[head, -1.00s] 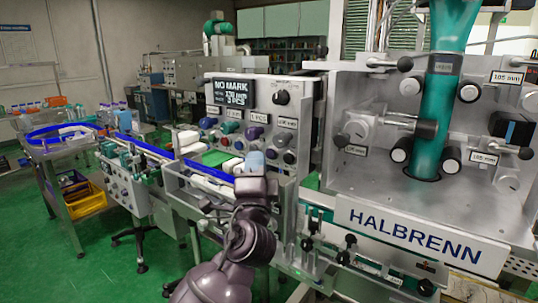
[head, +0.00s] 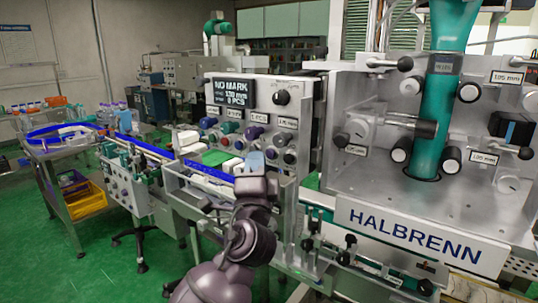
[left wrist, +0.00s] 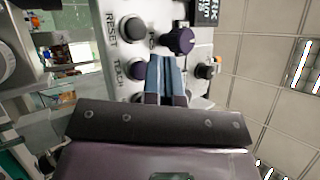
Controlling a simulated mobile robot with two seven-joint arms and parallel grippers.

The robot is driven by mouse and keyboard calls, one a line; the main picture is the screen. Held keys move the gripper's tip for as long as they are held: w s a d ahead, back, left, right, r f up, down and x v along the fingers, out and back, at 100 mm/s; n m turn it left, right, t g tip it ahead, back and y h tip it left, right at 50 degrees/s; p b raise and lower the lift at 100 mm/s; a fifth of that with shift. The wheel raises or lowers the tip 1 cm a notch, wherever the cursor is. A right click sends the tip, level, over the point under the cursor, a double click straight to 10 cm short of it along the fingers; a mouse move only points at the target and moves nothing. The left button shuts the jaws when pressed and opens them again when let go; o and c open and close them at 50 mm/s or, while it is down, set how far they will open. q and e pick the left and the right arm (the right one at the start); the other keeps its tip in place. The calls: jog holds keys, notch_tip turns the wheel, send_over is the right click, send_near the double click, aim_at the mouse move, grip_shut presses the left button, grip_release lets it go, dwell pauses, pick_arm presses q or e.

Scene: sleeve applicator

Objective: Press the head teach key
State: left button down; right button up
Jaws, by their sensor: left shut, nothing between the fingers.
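In the left wrist view the control panel stands on its side. A dark round key (left wrist: 136,70) sits beside the label TEACH, partly low behind my fingers' left side. A black round key (left wrist: 133,30) sits beside the label RESET. My left gripper (left wrist: 166,68) has its blue fingertips together and empty, in front of the panel, just right of the TEACH key. I cannot tell whether they touch the panel. In the head view the left gripper (head: 255,160) is before the lower part of the panel (head: 262,95). The right gripper is not in view.
A purple knob (left wrist: 180,41) is close above the fingertips in the left wrist view. In the head view the panel's display (head: 233,91) reads NO MARK. The HALBRENN machine (head: 415,235) stands at the right. A conveyor (head: 140,147) runs off to the left.

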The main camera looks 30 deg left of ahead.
pick_arm(q)
jog(key=shift+w, duration=0.1)
jog(key=shift+w, duration=0.3)
jog(key=shift+w+d, duration=0.1)
jog(key=shift+w, duration=0.3)
dwell(0.8)
jog(key=shift+s, duration=0.85)
jog(key=shift+s, duration=0.1)
jog(key=s, duration=0.3)
jog(key=s+p, duration=0.1)
jog(key=shift+s+a, duration=0.25)
jog(key=shift+s, duration=0.1)
